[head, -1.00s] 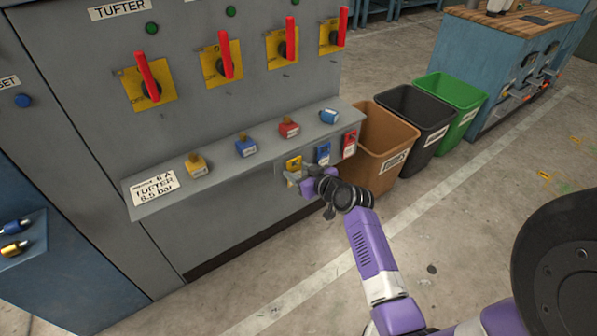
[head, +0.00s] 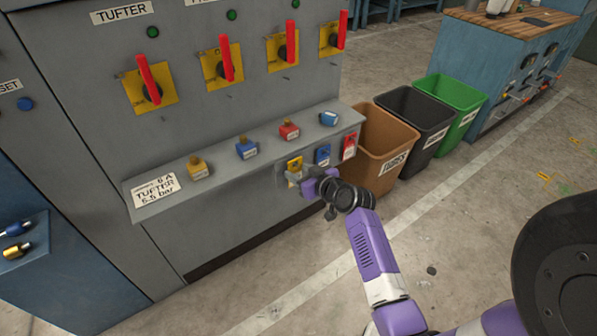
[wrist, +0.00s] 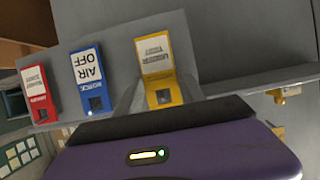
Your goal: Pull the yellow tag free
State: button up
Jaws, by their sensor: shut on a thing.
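The yellow tag (head: 295,164) hangs at the front edge of the grey ledge in the head view, left of a blue tag and a red tag. In the wrist view the yellow tag (wrist: 158,72) stands straight ahead, its lower part between my fingers. My gripper (head: 301,180) is shut on the yellow tag. The blue tag (wrist: 89,82), marked AIR OFF, and the red tag (wrist: 38,94) are to its left in the wrist view, apart from my gripper. How the yellow tag is fixed to the ledge cannot be seen.
On the grey ledge (head: 222,169) sit several padlocks, one of them red (head: 289,129). Above are red switch handles on yellow plates. A brown bin (head: 376,146), a black bin (head: 415,114) and a green bin (head: 452,96) stand to the right.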

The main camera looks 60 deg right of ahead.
jog(key=shift+s+a, duration=0.25)
jog(key=shift+s, duration=0.25)
jog(key=shift+s+a, duration=0.15)
jog(key=shift+s, duration=0.15)
jog(key=shift+s+a, duration=0.15)
jog(key=shift+s, duration=0.2)
jog(key=shift+s+a, duration=0.2)
jog(key=shift+s, duration=0.05)
jog(key=shift+s, duration=0.15)
jog(key=shift+s+a, duration=0.4)
jog(key=shift+s, duration=0.35)
jog(key=shift+s+a, duration=0.35)
jog(key=shift+s, duration=0.35)
jog(key=shift+s+a, duration=0.4)
jog(key=shift+s, duration=0.35)
